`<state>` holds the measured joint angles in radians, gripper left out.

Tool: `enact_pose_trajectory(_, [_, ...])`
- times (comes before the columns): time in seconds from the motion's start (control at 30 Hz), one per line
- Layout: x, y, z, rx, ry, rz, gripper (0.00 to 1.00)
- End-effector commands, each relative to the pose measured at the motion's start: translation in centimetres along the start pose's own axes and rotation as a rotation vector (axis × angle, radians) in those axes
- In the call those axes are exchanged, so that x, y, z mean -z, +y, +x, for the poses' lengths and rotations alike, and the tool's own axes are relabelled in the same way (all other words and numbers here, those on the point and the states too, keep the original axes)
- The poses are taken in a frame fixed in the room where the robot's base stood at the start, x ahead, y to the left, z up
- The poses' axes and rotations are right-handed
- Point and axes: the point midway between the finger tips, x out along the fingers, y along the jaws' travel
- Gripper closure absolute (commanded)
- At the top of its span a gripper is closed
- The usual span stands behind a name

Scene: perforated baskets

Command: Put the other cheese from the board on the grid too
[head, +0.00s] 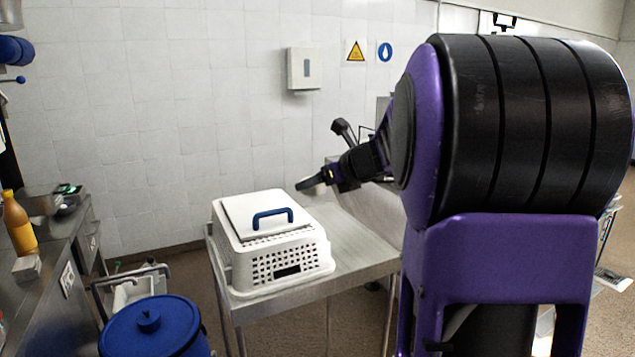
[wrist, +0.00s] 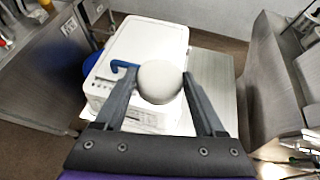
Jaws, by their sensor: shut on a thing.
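A pale, round cheese (wrist: 160,82) is between the two dark fingers of my gripper (wrist: 159,76) in the wrist view, and the gripper is shut on it. In the head view my gripper (head: 314,182) is in the air behind and to the right of a white perforated basket (head: 277,268), apart from it. A flat white panel with a blue handle (head: 272,216) lies on top of the basket. I cannot make out a separate board, grid or another cheese. The inside of the basket is hidden.
The basket stands on a steel table (head: 352,262), with bare tabletop to its right. A blue lidded bin (head: 152,330) stands at the front left. A steel counter (head: 55,285) with an orange bottle (head: 19,228) is at the left edge. A tiled wall is behind.

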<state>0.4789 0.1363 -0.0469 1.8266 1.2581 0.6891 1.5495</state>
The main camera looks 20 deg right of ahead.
Motion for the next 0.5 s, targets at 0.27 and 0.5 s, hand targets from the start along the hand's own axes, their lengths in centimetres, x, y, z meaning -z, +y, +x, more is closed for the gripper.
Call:
enact_pose_trajectory(0.27, [4.1,4.1,1.4,-0.018,0.003,-0.004,0.86])
enact_pose_trajectory(0.5, [10.3,10.1,3.6,-0.04,0.008,-0.012,0.86])
